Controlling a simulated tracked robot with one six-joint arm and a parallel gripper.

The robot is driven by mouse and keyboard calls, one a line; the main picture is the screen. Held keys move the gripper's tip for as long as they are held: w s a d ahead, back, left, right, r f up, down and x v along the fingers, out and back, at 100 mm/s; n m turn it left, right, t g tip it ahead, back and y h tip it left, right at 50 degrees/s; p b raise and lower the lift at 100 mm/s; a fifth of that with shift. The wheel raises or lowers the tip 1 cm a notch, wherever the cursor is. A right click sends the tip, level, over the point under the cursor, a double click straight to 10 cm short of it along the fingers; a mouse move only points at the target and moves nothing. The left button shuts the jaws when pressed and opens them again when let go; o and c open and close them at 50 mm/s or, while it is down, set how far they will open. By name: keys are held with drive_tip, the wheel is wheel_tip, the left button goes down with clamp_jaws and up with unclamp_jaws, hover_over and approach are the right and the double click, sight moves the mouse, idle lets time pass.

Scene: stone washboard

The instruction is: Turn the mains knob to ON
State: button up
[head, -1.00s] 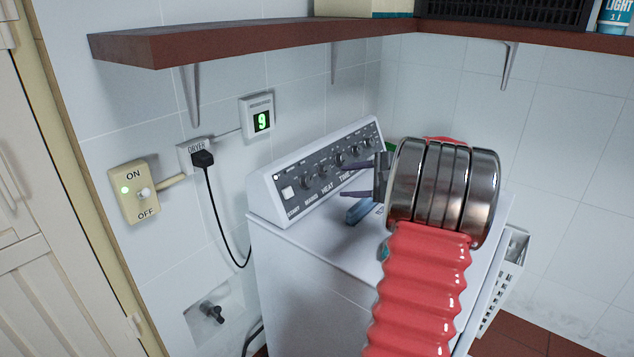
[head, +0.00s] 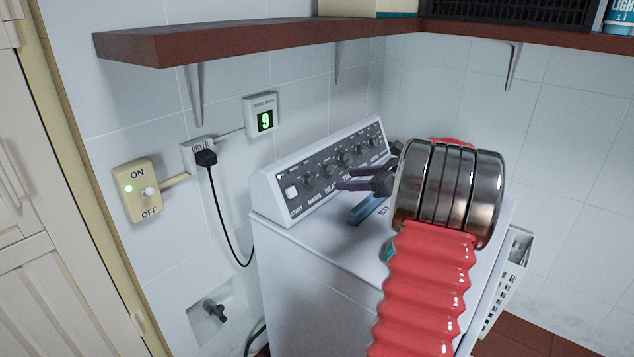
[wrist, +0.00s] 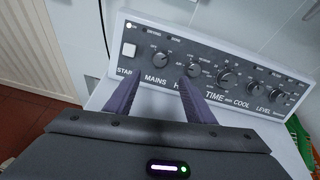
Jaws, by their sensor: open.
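The mains knob (head: 309,182) is a small dark round knob on the dryer's sloped control panel (head: 268,194), just right of the white start button. It also shows in the wrist view (wrist: 160,58), above the MAINS label; I cannot clearly read its setting. My gripper (head: 340,179) is open and empty in front of the panel, right of the mains knob in the head view. In the wrist view its two dark purple fingers (wrist: 160,80) point at the panel, below and to either side of the mains knob, apart from it.
The heat knob (wrist: 193,69) is close to the right finger, with several more knobs further right. A blue item (head: 366,208) lies on the dryer top. A shelf (head: 250,42) overhangs the panel. A cream ON/OFF switch (head: 138,189) with a green light is on the wall.

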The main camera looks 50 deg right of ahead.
sight(313, 181)
drive_tip(key=x, duration=1.4)
drive_tip(key=shift+s, duration=0.1)
drive_tip(key=shift+c, duration=0.3)
drive_tip(key=c, duration=1)
drive_tip(key=shift+n, duration=0.4)
